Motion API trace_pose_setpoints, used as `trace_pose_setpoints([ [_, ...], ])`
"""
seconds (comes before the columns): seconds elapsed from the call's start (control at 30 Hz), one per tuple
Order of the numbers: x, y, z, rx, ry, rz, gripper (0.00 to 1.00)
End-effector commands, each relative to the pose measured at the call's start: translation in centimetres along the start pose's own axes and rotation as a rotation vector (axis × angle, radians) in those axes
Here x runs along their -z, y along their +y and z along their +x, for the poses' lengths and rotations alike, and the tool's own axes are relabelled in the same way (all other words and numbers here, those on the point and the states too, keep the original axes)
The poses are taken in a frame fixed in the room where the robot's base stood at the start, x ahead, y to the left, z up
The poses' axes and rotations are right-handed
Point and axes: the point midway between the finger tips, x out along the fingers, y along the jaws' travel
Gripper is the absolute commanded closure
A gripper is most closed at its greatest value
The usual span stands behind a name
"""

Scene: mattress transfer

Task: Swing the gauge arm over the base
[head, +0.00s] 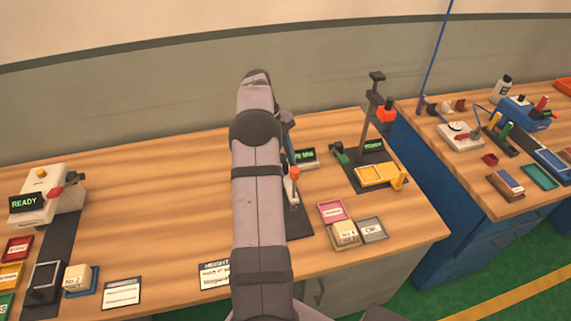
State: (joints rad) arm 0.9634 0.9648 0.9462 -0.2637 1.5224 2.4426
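My own arm rises through the middle of the head view and hides much of the bench behind it. A grey-blue part shows at its right edge and may belong to my wrist. I see no gripper fingers clearly, so whether they are open or shut cannot be told. Just right of my arm, an orange knob (294,172) tops a small pale and red piece, possibly part of the gauge arm. Below it a dark base plate (297,222) shows partly. A small green-lit display (304,157) stands behind. How the gauge arm lies relative to the base is hidden.
A tall dark stand (370,98) with an orange-red block is to the right, near a yellow tray (369,175). Pink and grey trays (373,229) and a cream block (345,233) lie front right. A device reading READY (25,202) is far left. Bare wood lies left of my arm.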

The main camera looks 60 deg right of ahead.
Motion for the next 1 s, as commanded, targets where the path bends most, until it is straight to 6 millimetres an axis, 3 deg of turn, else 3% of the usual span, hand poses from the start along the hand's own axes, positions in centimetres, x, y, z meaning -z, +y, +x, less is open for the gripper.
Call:
trace_pose_setpoints([
  [0.43, 0.0, 0.0, -0.3, 0.0, 0.002, -0.001, 0.66],
  [1.0, -0.1, 0.0, -6.0, 0.0, 0.001, -0.001, 0.66],
])
